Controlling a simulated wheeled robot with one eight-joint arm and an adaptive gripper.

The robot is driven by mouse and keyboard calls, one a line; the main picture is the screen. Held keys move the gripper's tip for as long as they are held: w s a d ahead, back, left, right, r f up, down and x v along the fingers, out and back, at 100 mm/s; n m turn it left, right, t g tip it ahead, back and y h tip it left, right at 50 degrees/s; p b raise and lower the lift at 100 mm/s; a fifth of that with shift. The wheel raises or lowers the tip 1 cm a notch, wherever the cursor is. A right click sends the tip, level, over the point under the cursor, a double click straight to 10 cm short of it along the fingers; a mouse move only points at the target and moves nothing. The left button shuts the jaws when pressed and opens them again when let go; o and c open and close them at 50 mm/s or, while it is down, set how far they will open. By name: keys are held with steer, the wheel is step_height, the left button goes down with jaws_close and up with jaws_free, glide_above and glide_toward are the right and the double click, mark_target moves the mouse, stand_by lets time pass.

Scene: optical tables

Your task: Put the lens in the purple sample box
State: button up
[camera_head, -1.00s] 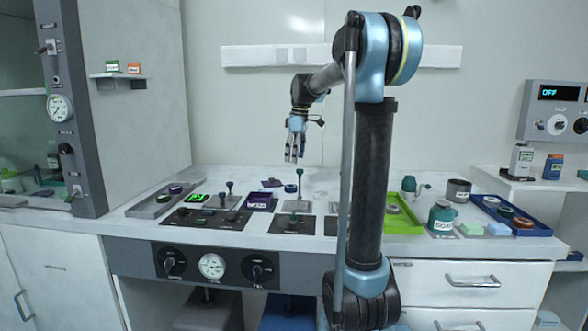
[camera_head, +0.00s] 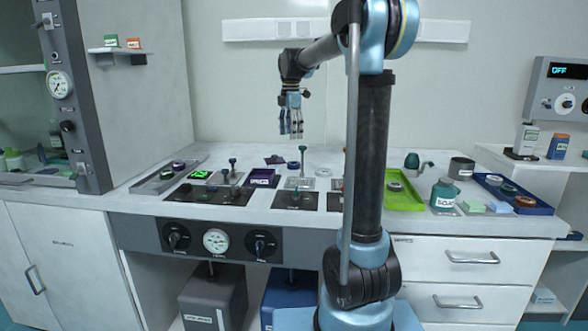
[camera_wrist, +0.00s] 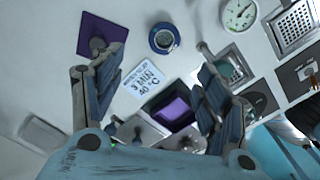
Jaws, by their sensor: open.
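The purple sample box (camera_head: 262,178) stands open on the counter behind the black panels. In the wrist view the box (camera_wrist: 180,108) lies near the right finger. A small round blue-rimmed piece (camera_head: 293,165), which looks like the lens, lies on the counter right of and behind the box. In the wrist view this piece (camera_wrist: 164,40) shows near the top, between the fingers and a little beyond them. My gripper (camera_head: 291,136) is open and empty, pointing down, well above the counter. Its spread fingers (camera_wrist: 160,62) also show in the wrist view.
A purple cloth or pad (camera_wrist: 97,38) with a dark piece on it lies left of the blue-rimmed piece. A white label card (camera_wrist: 143,85) lies by the box. A grey tray (camera_head: 150,184) is at left. A green tray (camera_head: 407,202) and blue tray (camera_head: 540,208) are at right.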

glide_above(292, 163)
steer(key=f, duration=0.6)
steer(key=shift+w+a+f, duration=0.2)
steer(key=shift+f, duration=0.2)
steer(key=shift+s+d+f, duration=0.1)
steer(key=shift+d+f, duration=0.05)
steer(key=shift+f, duration=1.2)
steer(key=shift+s+d+f, duration=0.1)
steer(key=shift+d+f, duration=0.05)
steer(key=shift+f, duration=1.15)
steer(key=c, duration=1.3)
steer(key=shift+o, duration=0.2)
steer(key=shift+w+r, duration=0.1)
